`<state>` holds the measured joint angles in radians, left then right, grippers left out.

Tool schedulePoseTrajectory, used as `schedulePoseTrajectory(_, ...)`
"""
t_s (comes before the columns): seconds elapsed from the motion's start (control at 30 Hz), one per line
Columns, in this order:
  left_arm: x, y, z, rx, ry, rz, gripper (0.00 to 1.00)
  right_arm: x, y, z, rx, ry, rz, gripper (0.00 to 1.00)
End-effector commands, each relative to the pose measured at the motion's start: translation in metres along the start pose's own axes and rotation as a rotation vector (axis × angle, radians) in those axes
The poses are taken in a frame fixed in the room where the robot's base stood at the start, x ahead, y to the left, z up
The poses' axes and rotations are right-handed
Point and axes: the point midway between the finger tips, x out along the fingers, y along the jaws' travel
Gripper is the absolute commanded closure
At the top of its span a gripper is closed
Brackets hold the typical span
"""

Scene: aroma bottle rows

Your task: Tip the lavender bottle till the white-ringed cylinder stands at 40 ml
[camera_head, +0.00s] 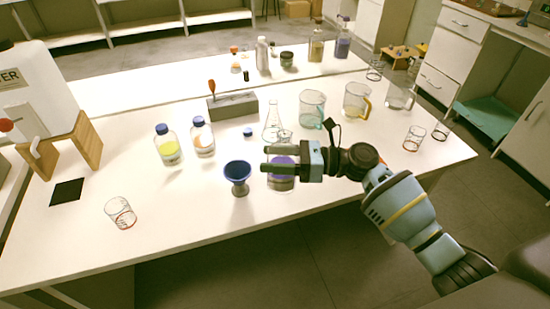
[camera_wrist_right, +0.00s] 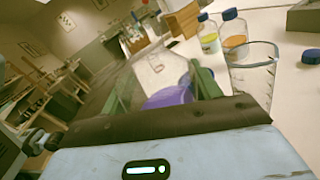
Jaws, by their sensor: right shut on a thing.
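My right gripper (camera_head: 266,168) is shut on a clear vessel with purple liquid (camera_head: 283,181), which I take to be the lavender bottle. In the right wrist view the bottle (camera_wrist_right: 165,97) is between the green finger pads and looks tilted. Its base and any gap to the table are hard to make out. Several small clear cylinders stand about: one (camera_head: 120,213) at the front left, two (camera_head: 414,138) (camera_head: 440,131) at the right, one (camera_head: 375,70) at the back. I cannot tell which has white rings, nor read any level. My left gripper is not in view.
A blue funnel (camera_head: 238,173) stands just left of the gripper. A conical flask (camera_head: 272,122) is behind it, with jugs (camera_head: 312,108) (camera_head: 356,100) further right. Blue-capped yellow (camera_head: 168,147) and orange (camera_head: 203,137) bottles stand left. The front left table is mostly clear.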

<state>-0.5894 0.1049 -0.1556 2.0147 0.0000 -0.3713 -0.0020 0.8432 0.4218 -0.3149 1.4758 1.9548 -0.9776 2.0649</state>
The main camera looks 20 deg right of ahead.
Motion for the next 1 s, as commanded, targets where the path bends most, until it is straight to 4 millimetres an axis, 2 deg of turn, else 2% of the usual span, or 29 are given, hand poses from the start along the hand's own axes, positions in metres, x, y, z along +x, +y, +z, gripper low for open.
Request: schedulePoseTrajectory(1.0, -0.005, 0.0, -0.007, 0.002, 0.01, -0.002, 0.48, 0.0, 0.002, 0.015, 0.032, -0.002, 0.0, 0.72)
